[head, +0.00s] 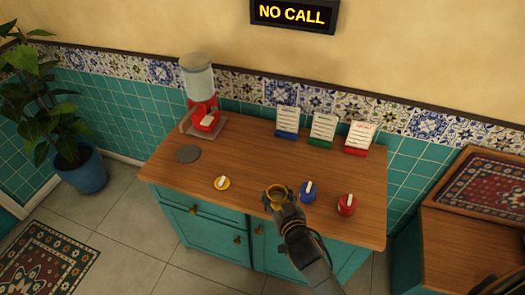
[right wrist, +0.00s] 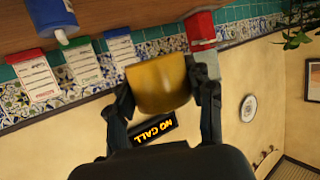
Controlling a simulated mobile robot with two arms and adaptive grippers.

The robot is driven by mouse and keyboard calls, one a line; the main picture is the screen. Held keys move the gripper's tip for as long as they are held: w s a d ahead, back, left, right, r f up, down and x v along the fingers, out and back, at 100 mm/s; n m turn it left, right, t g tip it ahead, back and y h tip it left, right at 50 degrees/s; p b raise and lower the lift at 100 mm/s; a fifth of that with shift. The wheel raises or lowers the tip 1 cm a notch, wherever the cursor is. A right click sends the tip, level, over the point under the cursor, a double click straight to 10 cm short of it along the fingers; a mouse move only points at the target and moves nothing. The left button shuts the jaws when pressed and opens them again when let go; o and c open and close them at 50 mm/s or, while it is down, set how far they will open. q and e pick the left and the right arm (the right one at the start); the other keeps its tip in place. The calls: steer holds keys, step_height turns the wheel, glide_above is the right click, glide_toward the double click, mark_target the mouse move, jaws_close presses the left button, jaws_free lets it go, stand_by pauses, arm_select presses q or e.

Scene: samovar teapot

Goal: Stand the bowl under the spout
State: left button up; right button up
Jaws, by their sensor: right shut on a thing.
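The brass-yellow bowl (head: 274,190) is in my right gripper (head: 279,200), over the front middle of the wooden counter. In the right wrist view the bowl (right wrist: 160,84) sits between the two dark fingers, which are shut on its sides. That view is upside down, and wall shows behind the bowl. The dispenser (head: 197,78), with a pale tank and red lower part, stands at the counter's back left, away from the bowl. It also shows in the right wrist view (right wrist: 201,28). Its spout is too small to make out clearly. My left gripper is not in view.
Yellow (head: 221,184), blue (head: 306,193) and red (head: 346,205) pieces with white tops stand along the counter's front. Three cards in stands (head: 322,128) line the back. The counter's middle is clear.

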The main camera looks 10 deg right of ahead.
mark_target(282, 198)
steer(key=shift+w+d+r+b, duration=0.1)
steer(key=shift+d+r+b, duration=0.15)
steer(key=shift+b, duration=0.1)
steer(key=shift+w+d+r+b, duration=0.1)
steer(key=shift+d+r+b, duration=0.2)
steer(key=shift+r+b, duration=0.3)
steer(key=shift+d+r+b, duration=0.3)
steer(key=shift+r+b, duration=0.25)
steer(key=shift+r, duration=0.05)
arm_select(q)
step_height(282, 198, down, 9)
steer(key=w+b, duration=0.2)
steer(key=b, duration=0.4)
arm_select(e)
steer(key=s+d+r, duration=0.1)
steer(key=s+r, duration=0.5)
steer(key=r, duration=0.3)
steer(key=shift+d+r, duration=0.2)
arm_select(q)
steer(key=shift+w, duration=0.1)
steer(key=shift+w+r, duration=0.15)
arm_select(e)
steer(key=shift+w, duration=0.1)
